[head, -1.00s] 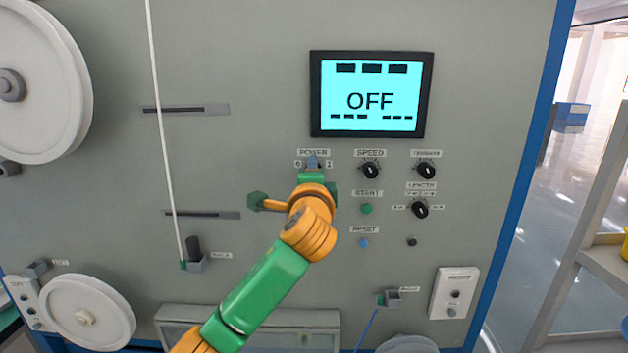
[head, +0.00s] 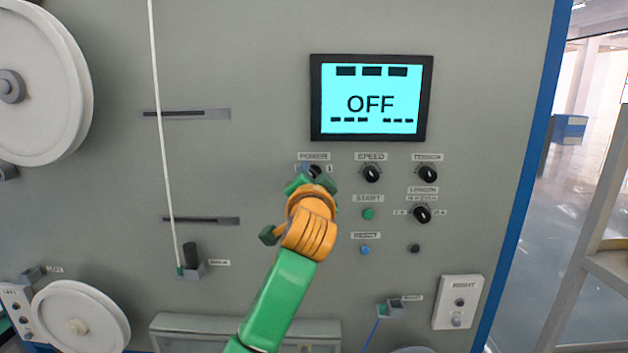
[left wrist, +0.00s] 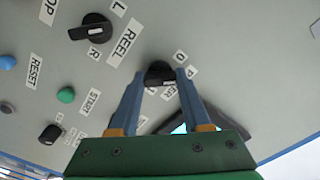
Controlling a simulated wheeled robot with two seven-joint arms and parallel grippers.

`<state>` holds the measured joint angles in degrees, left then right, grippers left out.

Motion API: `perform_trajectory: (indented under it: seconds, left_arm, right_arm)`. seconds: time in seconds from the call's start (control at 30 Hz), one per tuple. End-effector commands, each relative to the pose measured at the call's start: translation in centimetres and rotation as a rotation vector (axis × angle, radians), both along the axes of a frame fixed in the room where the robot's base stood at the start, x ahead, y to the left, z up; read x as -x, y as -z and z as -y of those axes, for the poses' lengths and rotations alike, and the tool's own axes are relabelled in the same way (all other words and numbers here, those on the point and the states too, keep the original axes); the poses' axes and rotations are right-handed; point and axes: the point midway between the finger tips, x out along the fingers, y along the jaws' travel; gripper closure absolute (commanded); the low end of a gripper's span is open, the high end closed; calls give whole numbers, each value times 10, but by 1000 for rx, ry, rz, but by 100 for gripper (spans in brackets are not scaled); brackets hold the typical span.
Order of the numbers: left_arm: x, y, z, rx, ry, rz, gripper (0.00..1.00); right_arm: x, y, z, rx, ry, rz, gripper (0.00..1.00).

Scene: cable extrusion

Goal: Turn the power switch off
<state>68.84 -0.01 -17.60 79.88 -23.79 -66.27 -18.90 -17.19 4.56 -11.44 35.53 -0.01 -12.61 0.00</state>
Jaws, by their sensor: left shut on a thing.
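The power switch is a small black knob (head: 316,171) under the POWER label, below the screen. In the left wrist view it shows as a black knob (left wrist: 160,72) between the blue fingertips. My left gripper (head: 305,172) is at the switch, its fingers shut on the knob; it also shows in the left wrist view (left wrist: 160,80). In the head view the gripper hides part of the knob, so its exact angle is hard to read. The screen (head: 371,98) reads OFF. My right gripper is not in view.
The speed knob (head: 371,174) is close on the right, with the green start button (head: 368,214) and blue reset button (head: 365,250) below. More knobs stand further right. A white cable (head: 163,120) hangs at the left beside a large white reel (head: 50,90).

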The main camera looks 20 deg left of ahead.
Motion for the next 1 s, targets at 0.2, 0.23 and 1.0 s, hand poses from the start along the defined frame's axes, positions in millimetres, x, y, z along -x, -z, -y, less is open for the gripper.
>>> perform_trajectory:
  seconds: [0.2,0.23,1.0]
  left_arm:
    - [0,2,0,37,0,5,100]
    - [0,3,0,40,1,5,100]
    - [0,2,0,42,0,8,22]
  right_arm:
    - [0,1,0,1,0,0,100]
    - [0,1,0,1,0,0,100]
    - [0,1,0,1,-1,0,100]
